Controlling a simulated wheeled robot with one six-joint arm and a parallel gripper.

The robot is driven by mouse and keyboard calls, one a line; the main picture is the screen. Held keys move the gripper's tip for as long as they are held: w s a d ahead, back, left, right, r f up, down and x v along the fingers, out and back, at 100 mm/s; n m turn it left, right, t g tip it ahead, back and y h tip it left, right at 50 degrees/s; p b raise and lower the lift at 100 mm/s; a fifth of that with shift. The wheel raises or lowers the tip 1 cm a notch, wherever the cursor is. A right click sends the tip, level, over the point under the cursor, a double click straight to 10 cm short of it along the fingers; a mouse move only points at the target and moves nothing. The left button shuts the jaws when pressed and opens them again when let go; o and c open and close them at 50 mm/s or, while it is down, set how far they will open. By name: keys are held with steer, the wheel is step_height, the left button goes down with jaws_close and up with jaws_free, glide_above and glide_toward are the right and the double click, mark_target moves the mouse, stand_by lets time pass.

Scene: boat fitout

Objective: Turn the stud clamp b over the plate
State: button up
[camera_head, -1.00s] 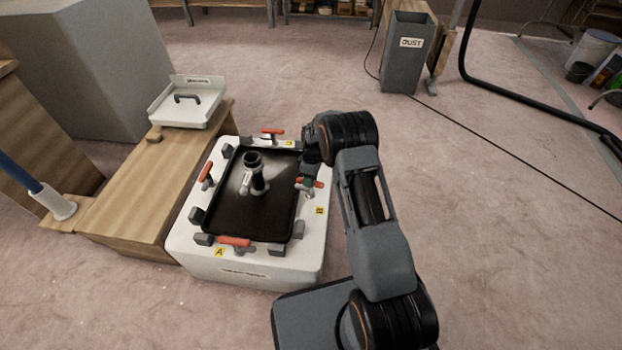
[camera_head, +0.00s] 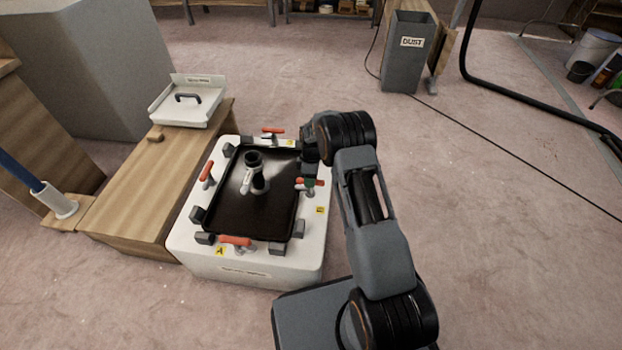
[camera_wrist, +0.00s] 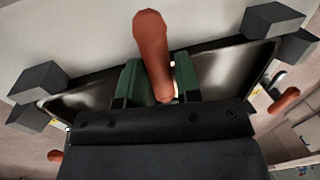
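Stud clamp b (camera_head: 321,183) has a red handle and stands at the right edge of the black plate (camera_head: 231,212), near a yellow label. My gripper (camera_head: 309,184) is at this clamp, its green fingers on either side of the handle. In the wrist view the red handle (camera_wrist: 151,45) lies between the fingers (camera_wrist: 159,82), running outward away from the plate. The fingers look close to it, but whether they press on it is unclear. The plate lies on a white block (camera_head: 205,264). The clamp's foot is mostly hidden in the wrist view.
Other red-handled clamps stand at the plate's front (camera_head: 236,240), left (camera_head: 206,171) and back (camera_head: 273,130). Grey blocks border the plate. A black fitting (camera_head: 254,172) stands on it. A wooden bench (camera_head: 145,190) with a white tray is left.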

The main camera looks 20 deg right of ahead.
steer(key=shift+o, duration=1.4)
steer(key=shift+a, duration=0.1)
steer(key=shift+o, duration=0.4)
steer(key=p+v, duration=0.4)
steer(key=v, duration=0.9)
steer(key=shift+r+p, duration=0.3)
steer(key=shift+r, duration=0.1)
steer(key=s+r+m+t+p, duration=0.1)
steer(key=s+r+m+p, duration=0.3)
steer(key=r, duration=0.6)
steer(key=s+r+t+p, duration=0.1)
steer(key=s+r+p, duration=0.1)
steer(key=r+p, duration=0.6)
steer(key=s+r+m+t+p, duration=0.1)
steer(key=s+r+m+p, duration=0.2)
steer(key=r, duration=0.9)
steer(key=s+r+m+t+p, duration=0.2)
steer(key=s+r+m+p, duration=0.4)
steer(key=s+r+p, duration=0.9)
steer(key=s+r, duration=0.5)
steer(key=shift+s+a+m+t+h, duration=0.25)
steer(key=shift+a+m+t+h, duration=0.15)
